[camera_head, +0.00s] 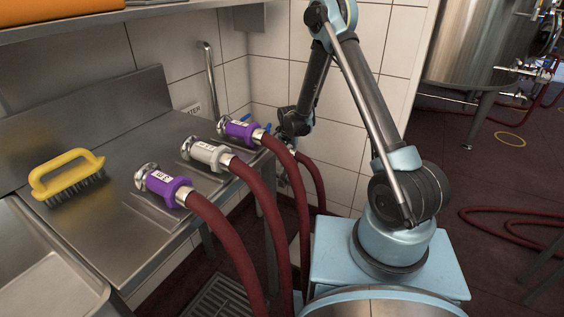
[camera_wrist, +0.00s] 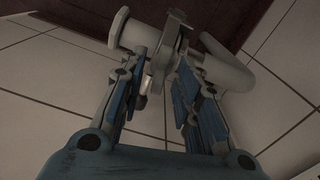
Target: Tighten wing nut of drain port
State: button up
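In the wrist view my gripper (camera_wrist: 163,62) has its two blue fingers apart, with a visible gap between their tips. They point at a grey pipe fitting, the drain port (camera_wrist: 130,36), which has a flanged end on the left and a curved pipe on the right. A clamp (camera_wrist: 176,20) stands upright at its middle. A small metal part, seemingly the wing nut (camera_wrist: 158,62), shows between the fingers, nearer the left one; its shape is dim and partly hidden.
Dark red hoses (camera_head: 262,204) run from purple and grey couplings on the steel table (camera_head: 112,212) down past my arm. A yellow brush (camera_head: 66,174) lies on the table. The tiled wall (camera_head: 345,85) is close behind my arm.

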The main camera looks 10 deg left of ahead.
aim_at(289, 162)
notch_tip(289, 162, up, 12)
dwell(0.8)
jog(key=s+d+r+n, duration=0.1)
jog(key=s+d+r, duration=0.6)
jog(key=d+r, duration=0.35)
jog(key=s+d+r, duration=0.6)
jog(key=d+r, duration=0.3)
jog(key=d, duration=0.3)
jog(key=s+d+f, duration=0.1)
jog(key=s+d, duration=0.3)
jog(key=s, duration=0.4)
jog(key=s+d+f+t, duration=0.1)
jog(key=s+d, duration=0.4)
jog(key=s, duration=0.3)
jog(key=s+d+f+n+t, duration=0.1)
jog(key=s+d, duration=0.3)
jog(key=s, duration=0.4)
jog(key=shift+d+f, duration=0.15)
jog(key=shift+f, duration=0.05)
